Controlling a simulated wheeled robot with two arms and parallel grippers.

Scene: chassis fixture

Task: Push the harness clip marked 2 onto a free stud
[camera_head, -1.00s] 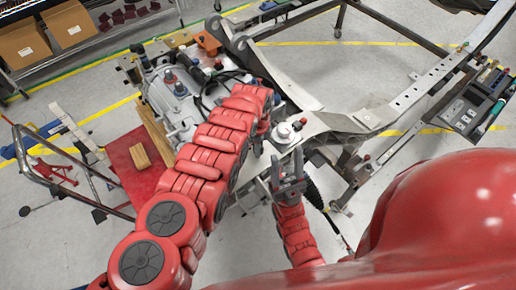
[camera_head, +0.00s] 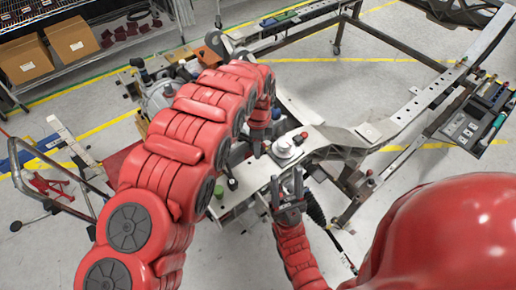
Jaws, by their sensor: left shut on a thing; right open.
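I cannot see the mark 2 or tell a harness clip anywhere. My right gripper (camera_head: 286,192) points up, open and empty, at the near edge of the grey chassis plate (camera_head: 250,176). No stud can be told clearly on the plate.
A tool tray (camera_head: 472,122) is at the right. Cardboard boxes (camera_head: 72,40) sit on a shelf at the upper left.

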